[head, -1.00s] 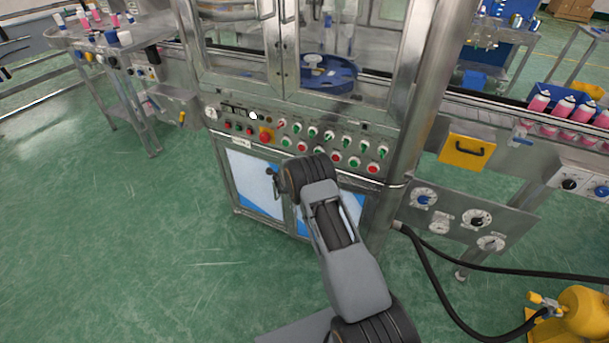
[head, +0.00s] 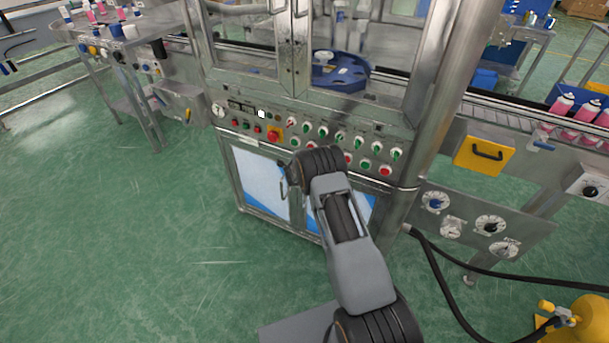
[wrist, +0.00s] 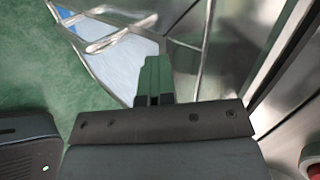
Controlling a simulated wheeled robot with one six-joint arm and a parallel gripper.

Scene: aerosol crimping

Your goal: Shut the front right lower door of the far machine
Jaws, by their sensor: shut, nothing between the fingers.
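The far machine (head: 232,115) stands ahead of me in the head view. Its lower front has a left door (head: 258,182) with a white and blue panel. The front right lower door (head: 368,208) is beside it, mostly behind my arm, and looks close to flush with the frame; I cannot tell whether it is fully shut. My gripper (wrist: 153,62) shows in the wrist view, shut and empty, in front of a white door panel with bar handles (wrist: 105,42). I cannot tell whether the fingertips touch anything. The arm hides the gripper in the head view.
A panel of knobs and a red button (head: 275,133) sits above the doors. A dial plate (head: 470,222), black hoses (head: 432,270) and a yellow tank (head: 590,322) lie to the right. The green floor (head: 150,240) at left is clear.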

